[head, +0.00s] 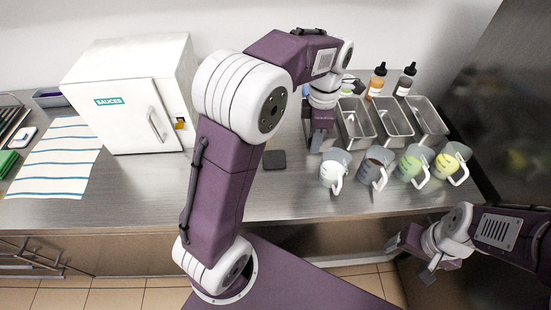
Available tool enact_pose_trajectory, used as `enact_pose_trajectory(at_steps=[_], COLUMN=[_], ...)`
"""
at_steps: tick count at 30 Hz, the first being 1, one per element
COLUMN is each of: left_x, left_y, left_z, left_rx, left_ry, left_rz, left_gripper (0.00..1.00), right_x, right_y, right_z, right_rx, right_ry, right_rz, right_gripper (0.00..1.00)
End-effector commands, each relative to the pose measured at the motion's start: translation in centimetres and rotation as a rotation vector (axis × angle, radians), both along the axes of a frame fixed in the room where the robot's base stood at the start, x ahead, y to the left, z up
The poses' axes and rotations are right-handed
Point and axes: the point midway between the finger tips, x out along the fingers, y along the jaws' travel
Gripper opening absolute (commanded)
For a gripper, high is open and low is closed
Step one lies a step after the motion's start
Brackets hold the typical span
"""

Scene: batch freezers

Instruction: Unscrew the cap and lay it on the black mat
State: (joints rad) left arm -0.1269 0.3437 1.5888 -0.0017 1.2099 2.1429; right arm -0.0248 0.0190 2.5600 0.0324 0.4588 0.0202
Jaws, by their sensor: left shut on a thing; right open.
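The black mat (274,159) is a small dark square lying bare on the steel counter. My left gripper (317,148) points down just right of the mat, in front of the leftmost steel pan. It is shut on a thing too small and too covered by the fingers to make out. I cannot pick out the cap. My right gripper (410,258) is open at the lower right, in front of the counter's edge and away from the mat.
Several clear jugs, one with yellow contents (452,163), stand right of my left gripper. Steel pans (427,121) and two dark-capped bottles, orange (376,83) and brown (404,84), are behind. A white SAUCES cabinet (128,117) and striped towel (52,160) are left.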

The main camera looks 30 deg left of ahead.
Motion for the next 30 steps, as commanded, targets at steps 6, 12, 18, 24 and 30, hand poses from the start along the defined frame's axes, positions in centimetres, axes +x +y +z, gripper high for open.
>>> enact_pose_trajectory(at_steps=[6,12,18,24,30], left_x=[-0.9,-1.6,-1.8,-1.9,-1.8], left_y=[5.1,9.8,11.3,11.3,11.3], left_z=[-3.1,-6.0,-6.9,-9.5,-10.9], left_rx=[0.000,0.000,0.000,0.000,0.000], left_ry=[0.004,0.003,0.000,0.005,0.000], left_rz=[0.009,0.006,0.000,-0.001,-0.001], left_gripper=[0.00,0.00,0.00,0.00,0.00], right_x=[0.0,0.0,0.0,0.0,0.0], right_y=[0.0,0.0,0.0,0.0,0.0], right_z=[-0.6,-0.7,-0.7,-1.1,-1.1], right_rx=[0.000,0.000,0.000,0.000,0.000], right_ry=[0.000,0.000,0.000,0.000,0.000], right_rz=[0.000,0.000,0.000,0.000,0.000], right_gripper=[0.74,0.74,0.74,0.74,0.74])
